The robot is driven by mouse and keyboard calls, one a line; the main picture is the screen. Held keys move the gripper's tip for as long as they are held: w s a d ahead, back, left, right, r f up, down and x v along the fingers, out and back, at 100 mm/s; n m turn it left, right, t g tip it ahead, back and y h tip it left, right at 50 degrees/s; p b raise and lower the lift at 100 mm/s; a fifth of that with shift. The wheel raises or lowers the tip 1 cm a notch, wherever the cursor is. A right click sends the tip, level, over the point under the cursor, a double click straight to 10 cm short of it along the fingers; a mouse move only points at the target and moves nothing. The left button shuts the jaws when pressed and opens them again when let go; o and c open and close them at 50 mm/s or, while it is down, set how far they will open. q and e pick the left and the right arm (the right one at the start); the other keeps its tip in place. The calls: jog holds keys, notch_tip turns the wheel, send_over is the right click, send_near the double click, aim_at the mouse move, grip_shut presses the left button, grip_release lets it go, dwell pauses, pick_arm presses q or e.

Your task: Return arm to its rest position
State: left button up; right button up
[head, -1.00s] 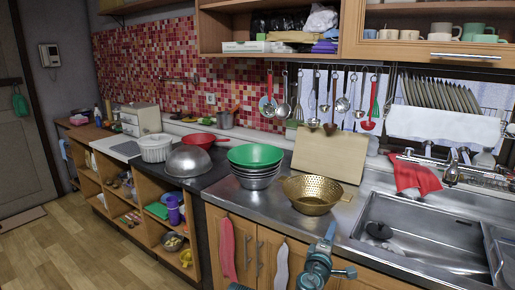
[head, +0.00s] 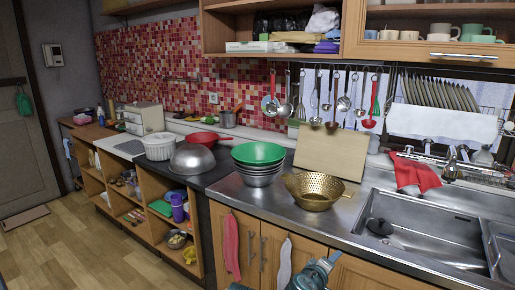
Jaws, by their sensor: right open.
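My right gripper (head: 329,262) shows at the bottom edge, in front of the wooden cabinet doors and below the counter's front edge. It is blue-grey, open, and I see nothing held in it; its lower part is cut off by the picture's edge. The hanging utensils (head: 331,103), ladles, spatulas and whisks, hang from a rail under the upper cabinet, well away from my right gripper.
A gold colander (head: 314,203) stands on the steel counter, left of the sink (head: 420,238). A green bowl (head: 257,153) tops stacked metal bowls. A cutting board (head: 331,150) leans behind. Pink (head: 231,246) and white (head: 284,266) cloths hang on the cabinet front.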

jog(key=s+a+f+m+g+y, duration=0.3)
jog(key=s+a+f+g+y, duration=0.65)
jog(key=s+a+f, duration=0.75)
notch_tip(320, 180, up, 17)
jog(key=s+g+h+p, duration=0.1)
jog(key=p, duration=1.4)
jog(key=shift+s+d+r+g+h, duration=0.15)
jog(key=shift+s+d+g+h, duration=0.15)
jog(key=shift+s+g+h, duration=0.1)
